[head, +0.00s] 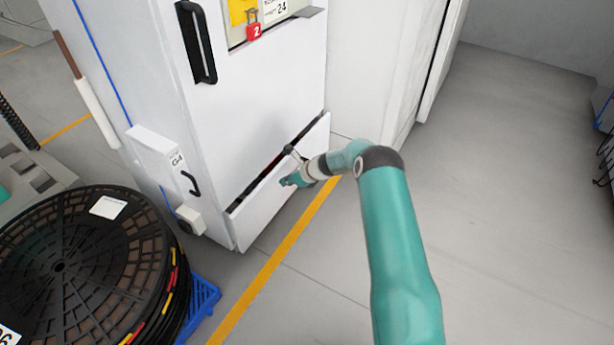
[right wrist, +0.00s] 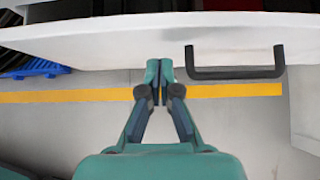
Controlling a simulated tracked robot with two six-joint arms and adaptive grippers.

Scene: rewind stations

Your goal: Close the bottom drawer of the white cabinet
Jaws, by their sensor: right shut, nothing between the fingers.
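The white cabinet (head: 262,105) stands upright at the centre of the head view. Its bottom drawer (head: 262,212) sticks out a little, with a dark gap along its top edge. In the right wrist view the drawer front (right wrist: 110,50) crosses the top, with a black handle (right wrist: 236,73) right of the fingers. My right gripper (head: 286,181) is at the drawer front, and its fingers are shut and empty in the right wrist view (right wrist: 159,70). I cannot tell whether the fingertips touch the drawer. My arm and gripper hide part of the drawer front. My left gripper is out of view.
A large black cable reel (head: 60,265) stands at the lower left on a blue pallet (head: 203,300). A red padlock (head: 253,31) hangs on the cabinet's upper part. A yellow floor line (head: 265,272) runs before the drawer. The floor to the right is clear.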

